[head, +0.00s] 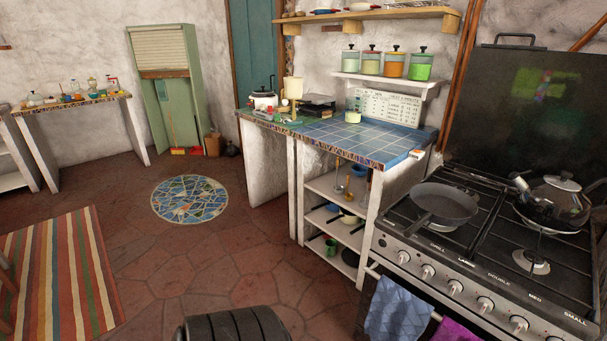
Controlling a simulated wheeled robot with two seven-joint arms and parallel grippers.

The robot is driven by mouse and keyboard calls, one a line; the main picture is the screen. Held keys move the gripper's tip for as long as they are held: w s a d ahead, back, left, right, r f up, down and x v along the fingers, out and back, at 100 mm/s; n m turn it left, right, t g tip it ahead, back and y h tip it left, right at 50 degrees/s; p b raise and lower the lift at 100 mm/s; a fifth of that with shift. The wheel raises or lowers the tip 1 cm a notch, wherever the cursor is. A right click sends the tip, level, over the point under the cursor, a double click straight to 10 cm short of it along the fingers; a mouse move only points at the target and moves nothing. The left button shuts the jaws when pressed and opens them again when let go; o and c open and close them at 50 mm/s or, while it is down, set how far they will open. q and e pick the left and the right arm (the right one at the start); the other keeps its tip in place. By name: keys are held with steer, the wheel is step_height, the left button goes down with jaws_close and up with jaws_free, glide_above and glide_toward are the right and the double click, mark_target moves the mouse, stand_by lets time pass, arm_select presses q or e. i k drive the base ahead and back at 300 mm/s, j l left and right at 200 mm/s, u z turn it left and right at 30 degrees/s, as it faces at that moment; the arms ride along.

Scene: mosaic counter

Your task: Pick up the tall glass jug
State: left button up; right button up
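I cannot make out a tall glass jug for certain. Several small glass vessels and bottles (75,90) stand on the mosaic-edged side table (128,96) at the far left, too small to tell apart. Neither of my grippers is in view.
A stove (470,258) with a frying pan (444,203) and a lidded metal pot (562,193) stands on the right. Lidded jars (371,62) line a wall shelf. The tiled floor (215,255) is open, with a round mosaic (189,199) and a striped rug (62,270).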

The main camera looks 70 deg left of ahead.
mark_target(354, 105)
steer(key=u, duration=1.8)
